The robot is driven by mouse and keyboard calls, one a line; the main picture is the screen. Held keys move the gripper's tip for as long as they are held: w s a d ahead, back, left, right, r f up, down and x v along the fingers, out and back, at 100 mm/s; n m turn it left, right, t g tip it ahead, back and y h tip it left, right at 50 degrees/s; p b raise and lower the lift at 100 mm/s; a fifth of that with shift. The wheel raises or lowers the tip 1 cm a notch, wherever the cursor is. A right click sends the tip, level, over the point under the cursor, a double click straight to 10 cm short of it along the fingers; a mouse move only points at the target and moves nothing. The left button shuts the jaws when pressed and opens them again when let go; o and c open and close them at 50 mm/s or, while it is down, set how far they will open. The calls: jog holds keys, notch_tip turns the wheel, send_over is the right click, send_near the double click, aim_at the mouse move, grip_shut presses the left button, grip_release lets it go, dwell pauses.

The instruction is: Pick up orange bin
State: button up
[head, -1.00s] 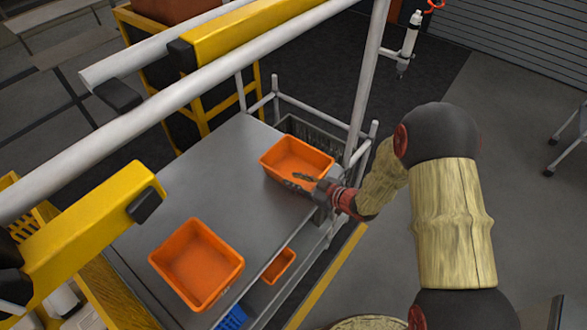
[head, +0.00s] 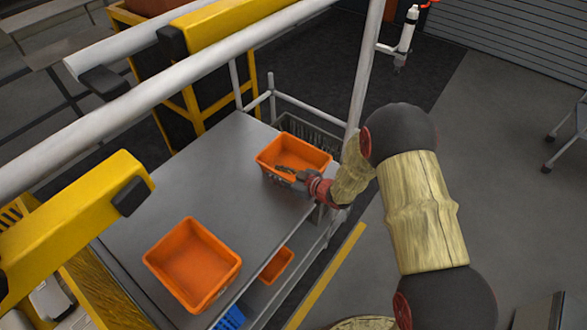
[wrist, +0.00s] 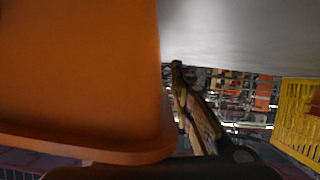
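An orange bin (head: 280,158) stands upright at the far right of the grey table. My gripper (head: 292,173) is at its near right corner, with a dark finger showing inside, over the rim. The other finger is hidden, and I cannot tell whether the fingers press on the wall. In the wrist view an orange bin wall (wrist: 80,70) fills the left side, very close. A second orange bin (head: 192,262) stands empty at the near end of the table. A smaller orange bin (head: 276,265) is on the shelf below.
The grey table top (head: 205,180) is clear between the two bins. A white upright post (head: 366,65) stands behind and right of the far bin, beside my arm. White rails and yellow beams (head: 75,220) cross above the left side. A grey crate (head: 310,130) sits behind the far bin.

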jog(key=shift+c, duration=0.9)
jog(key=c, duration=0.4)
grip_shut()
